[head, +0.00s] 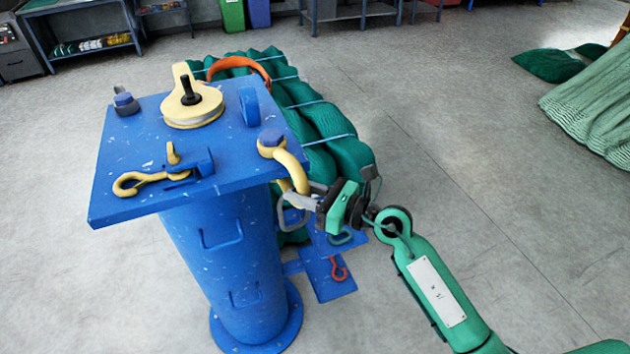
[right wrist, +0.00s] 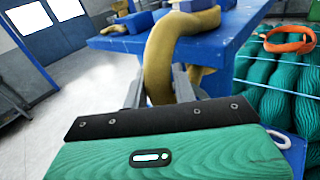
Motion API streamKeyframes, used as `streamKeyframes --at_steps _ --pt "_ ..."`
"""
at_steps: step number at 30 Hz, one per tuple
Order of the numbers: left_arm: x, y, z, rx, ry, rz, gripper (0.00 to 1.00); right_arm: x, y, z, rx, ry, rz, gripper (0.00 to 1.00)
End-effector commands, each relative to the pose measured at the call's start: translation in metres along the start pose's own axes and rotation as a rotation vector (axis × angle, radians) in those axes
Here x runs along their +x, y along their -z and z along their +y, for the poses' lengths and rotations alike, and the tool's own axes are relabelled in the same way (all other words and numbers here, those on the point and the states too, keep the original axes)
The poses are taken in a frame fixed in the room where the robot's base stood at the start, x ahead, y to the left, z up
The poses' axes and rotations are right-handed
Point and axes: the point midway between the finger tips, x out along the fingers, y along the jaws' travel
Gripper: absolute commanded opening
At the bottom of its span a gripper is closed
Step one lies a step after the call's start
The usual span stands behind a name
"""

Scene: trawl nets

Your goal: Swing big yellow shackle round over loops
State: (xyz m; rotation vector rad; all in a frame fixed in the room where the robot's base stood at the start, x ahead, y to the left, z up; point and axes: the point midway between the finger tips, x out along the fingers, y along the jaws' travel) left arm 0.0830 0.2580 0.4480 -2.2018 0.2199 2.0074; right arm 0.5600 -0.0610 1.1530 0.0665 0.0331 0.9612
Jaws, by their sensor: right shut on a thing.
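The big yellow shackle (head: 291,165) hangs at the right corner of the blue post's top plate (head: 130,205), its blue bolt head on top. In the right wrist view its thick curved bow (right wrist: 168,50) runs down between my grey fingers. My right gripper (head: 300,196), on the green arm, is shut on the lower part of the shackle. A grey loop (head: 281,222) shows just below the fingers; whether the shackle passes through it I cannot tell. The fingertips are partly hidden behind the green gripper body. My left gripper is not in view.
A yellow pulley block (head: 193,108) and a yellow hook (head: 128,184) sit on the plate. Bundled green net (head: 330,125) with an orange strap (head: 243,62) lies behind the post. A red hook (head: 338,268) lies on a low blue plate.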

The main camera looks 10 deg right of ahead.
Motion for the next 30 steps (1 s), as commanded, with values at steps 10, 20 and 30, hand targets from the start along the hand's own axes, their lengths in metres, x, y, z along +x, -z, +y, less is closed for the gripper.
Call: streamKeyframes --at_steps 10,20,30 --pt "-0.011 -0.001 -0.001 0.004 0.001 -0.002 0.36 0.012 0.000 0.017 -0.002 -0.006 0.001 0.00" --pt "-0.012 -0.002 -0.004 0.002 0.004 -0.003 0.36 0.014 0.001 0.019 -0.003 -0.006 0.000 0.00" --pt "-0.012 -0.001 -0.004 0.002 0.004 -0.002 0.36 0.014 0.000 0.018 -0.002 -0.005 -0.001 0.47"
